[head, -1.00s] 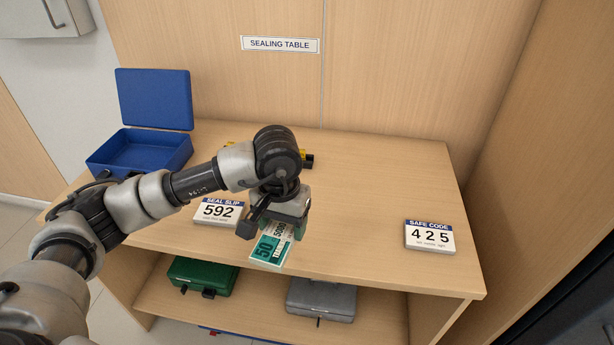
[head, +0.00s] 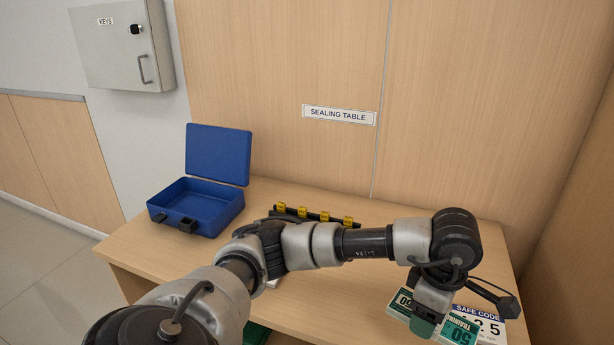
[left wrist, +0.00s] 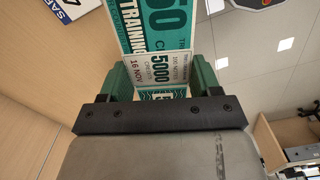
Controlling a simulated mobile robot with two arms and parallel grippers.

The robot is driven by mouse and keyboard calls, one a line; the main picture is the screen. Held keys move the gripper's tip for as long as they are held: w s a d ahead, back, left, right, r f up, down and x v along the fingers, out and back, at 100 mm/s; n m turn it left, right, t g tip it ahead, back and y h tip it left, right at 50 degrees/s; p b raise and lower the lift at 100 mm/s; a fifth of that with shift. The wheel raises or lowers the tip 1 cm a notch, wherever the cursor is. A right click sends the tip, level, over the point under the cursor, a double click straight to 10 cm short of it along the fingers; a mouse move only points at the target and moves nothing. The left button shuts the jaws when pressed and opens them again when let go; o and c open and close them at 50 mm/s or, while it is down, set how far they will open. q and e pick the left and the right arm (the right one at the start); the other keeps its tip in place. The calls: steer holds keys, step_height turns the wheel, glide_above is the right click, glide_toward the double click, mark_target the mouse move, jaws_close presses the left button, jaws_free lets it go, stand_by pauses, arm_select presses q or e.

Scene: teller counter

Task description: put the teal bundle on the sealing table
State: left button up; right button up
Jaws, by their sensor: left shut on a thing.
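My left gripper (head: 427,322) is shut on the teal bundle (head: 461,331), a banded stack of notes marked 50 and TRAINING. It hangs over the right part of the sealing table (head: 362,290), in front of the SAFE CODE card (head: 490,327), and partly covers that card. I cannot tell whether the bundle touches the tabletop. In the left wrist view the bundle (left wrist: 155,28), with a white 5000 band, sits between the green finger pads of the gripper (left wrist: 160,78). My right gripper is not in view.
An open blue cash box (head: 200,204) stands at the table's back left. A black strip with yellow clips (head: 318,215) lies behind my forearm. A SEALING TABLE sign (head: 339,115) is on the back wall. My left arm hides much of the table's middle.

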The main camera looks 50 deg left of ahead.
arm_select(q)
steer(key=n, duration=0.5)
steer(key=shift+a+r, duration=0.1)
steer(key=n, duration=0.2)
steer(key=shift+n, duration=0.4)
steer(key=n, duration=0.4)
steer(key=shift+w+a+r+n, duration=0.1)
steer(key=shift+a+n, duration=0.05)
steer(key=shift+n, duration=0.15)
steer(key=n, duration=0.2)
steer(key=shift+n, duration=0.3)
steer(key=n, duration=0.7)
steer(key=shift+w+a+r+b, duration=0.1)
steer(key=shift+a+b, duration=0.1)
steer(key=shift+b, duration=0.2)
steer(key=n, duration=0.4)
steer(key=shift+a+r, duration=0.1)
steer(key=n, duration=0.4)
steer(key=shift+a+n, duration=0.15)
steer(key=shift+n, duration=0.25)
glide_above(394, 291)
steer(key=s+d, duration=0.1)
steer(key=s, duration=0.1)
step_height(394, 291, down, 7)
steer(key=shift+s+d+r, duration=0.1)
steer(key=shift+s, duration=0.05)
steer(key=shift+f, duration=2.05)
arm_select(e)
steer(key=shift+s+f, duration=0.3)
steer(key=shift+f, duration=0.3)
